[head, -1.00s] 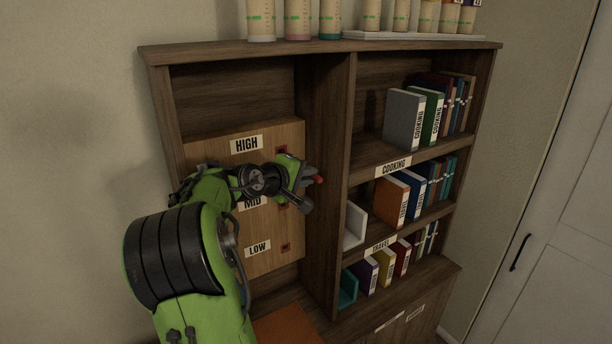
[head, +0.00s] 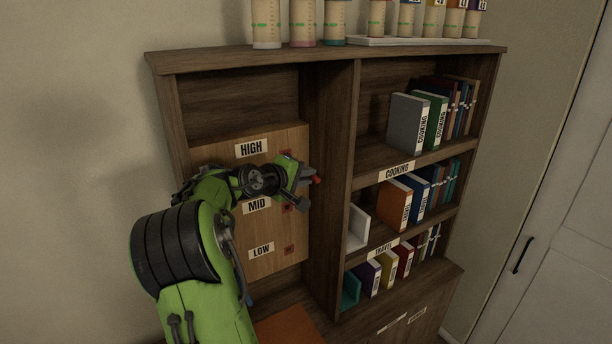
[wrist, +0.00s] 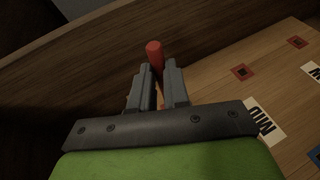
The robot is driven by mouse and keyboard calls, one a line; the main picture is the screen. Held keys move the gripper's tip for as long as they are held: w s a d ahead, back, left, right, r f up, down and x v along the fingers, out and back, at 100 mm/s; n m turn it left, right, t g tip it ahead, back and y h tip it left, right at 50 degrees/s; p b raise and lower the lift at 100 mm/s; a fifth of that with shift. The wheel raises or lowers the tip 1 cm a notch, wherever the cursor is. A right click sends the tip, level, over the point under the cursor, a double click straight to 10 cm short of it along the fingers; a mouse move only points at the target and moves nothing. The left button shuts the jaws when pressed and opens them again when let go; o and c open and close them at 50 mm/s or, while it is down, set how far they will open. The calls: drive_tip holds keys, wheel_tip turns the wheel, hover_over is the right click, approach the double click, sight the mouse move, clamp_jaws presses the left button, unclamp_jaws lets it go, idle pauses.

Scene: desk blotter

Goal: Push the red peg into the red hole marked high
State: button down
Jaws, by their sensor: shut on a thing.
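My gripper (head: 303,184) is shut on the red peg (head: 316,180), in front of the wooden board (head: 274,262), right of and a little below the HIGH hole. In the wrist view the peg (wrist: 154,52) sticks out beyond the fingertips (wrist: 156,78), clear of any hole. The board bears HIGH (head: 251,148), MID (head: 257,206) and LOW (head: 261,251) labels. Each has a red-edged hole to its right: high (head: 286,154), mid (head: 288,208), low (head: 289,250). The wrist view shows the mid hole (wrist: 242,71) and another (wrist: 297,42); the high hole is out of sight there.
The dark upright divider (head: 331,185) of the shelf unit stands close to the right of my gripper. Books (head: 405,125) fill the shelves beyond it. Jars (head: 303,22) stand on top. An orange surface (head: 289,328) lies below the board.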

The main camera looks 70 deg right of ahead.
drive_tip(key=shift+w+d+p, duration=0.7)
drive_tip(key=shift+w+d, duration=0.2)
drive_tip(key=shift+w, duration=0.15)
drive_tip(key=shift+d+r, duration=0.1)
drive_tip(key=shift+r, duration=0.05)
idle(0.5)
drive_tip(key=c, duration=1)
unclamp_jaws()
drive_tip(key=shift+w, duration=0.1)
drive_tip(key=shift+c, duration=0.2)
